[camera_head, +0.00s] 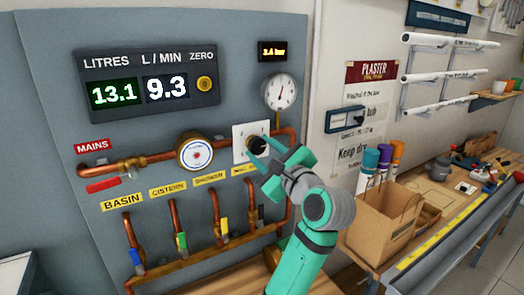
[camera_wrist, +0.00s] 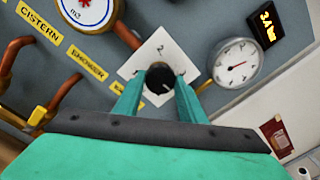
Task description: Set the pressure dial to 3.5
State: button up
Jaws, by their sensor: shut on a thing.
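The pressure dial (camera_head: 254,143) is a black round knob on a white square plate (camera_head: 240,131). In the wrist view the knob (camera_wrist: 160,76) has a white pointer line toward its lower right. My gripper (camera_head: 262,150) is shut on the knob, one teal finger on each side, and hides part of it in the head view. A small display (camera_head: 272,51) above reads 3.4 bar in amber; it also shows in the wrist view (camera_wrist: 267,22). A round white gauge with a needle (camera_head: 280,92) sits between the display and the knob.
Copper pipes and a round water meter (camera_head: 196,152) are left of the knob. Several coloured valve levers stand below. A counter (camera_head: 97,85) reads 13.1 litres and 9.3 L/min. A cardboard box (camera_head: 384,215) and a workbench (camera_head: 445,205) are at the right.

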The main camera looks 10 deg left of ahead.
jog(key=shift+m, duration=0.3)
jog(key=shift+d, duration=0.1)
jog(key=o, duration=1.1)
jog(key=v, duration=1)
jog(key=shift+s+d, duration=0.2)
jog(key=shift+s, duration=0.1)
